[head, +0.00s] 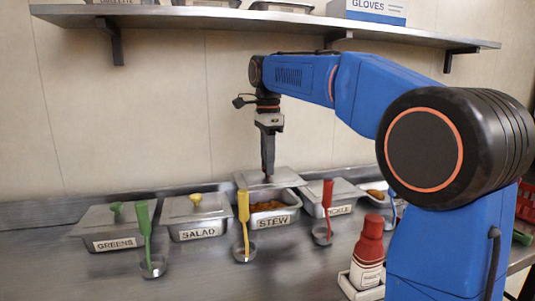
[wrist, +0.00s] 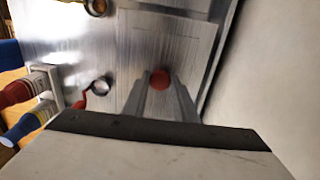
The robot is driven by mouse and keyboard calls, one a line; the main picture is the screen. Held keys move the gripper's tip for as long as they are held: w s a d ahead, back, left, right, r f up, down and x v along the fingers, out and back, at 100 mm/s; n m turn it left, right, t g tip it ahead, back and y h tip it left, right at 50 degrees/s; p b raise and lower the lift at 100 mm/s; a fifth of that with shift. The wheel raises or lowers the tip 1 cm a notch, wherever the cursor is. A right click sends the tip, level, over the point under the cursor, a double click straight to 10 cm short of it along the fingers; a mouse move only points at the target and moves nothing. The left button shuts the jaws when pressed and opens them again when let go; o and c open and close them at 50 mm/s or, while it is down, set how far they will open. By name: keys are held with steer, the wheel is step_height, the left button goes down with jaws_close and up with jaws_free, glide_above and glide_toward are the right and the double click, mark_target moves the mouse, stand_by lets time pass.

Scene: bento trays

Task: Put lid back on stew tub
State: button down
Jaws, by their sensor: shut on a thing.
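The stew tub (head: 272,222) stands in the row on the steel counter, with orange-brown stew showing at its open front part. My gripper (head: 268,177) points down above the tub's back part. It is shut on the red knob (wrist: 160,78) of the flat steel stew lid (head: 288,178). The lid hangs over the back of the tub and hides that part; the gap between them is hard to tell. In the wrist view the lid (wrist: 180,35) spreads beyond my fingers, and its edges blend with the counter.
Lidded greens (head: 110,242) and salad (head: 200,232) tubs stand left, the pickle tub (head: 340,210) right. A yellow-handled ladle (head: 244,225) stands upright before the stew tub, a red-handled one (head: 327,205) to its right. A red bottle (head: 367,255) stands front right. A shelf (head: 270,22) hangs above.

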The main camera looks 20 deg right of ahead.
mark_target(267, 181)
steer(key=shift+f, duration=2.9)
steer(key=shift+f, duration=0.15)
steer(key=c, duration=0.9)
jaws_free()
steer(key=shift+r, duration=3.5)
jaws_close()
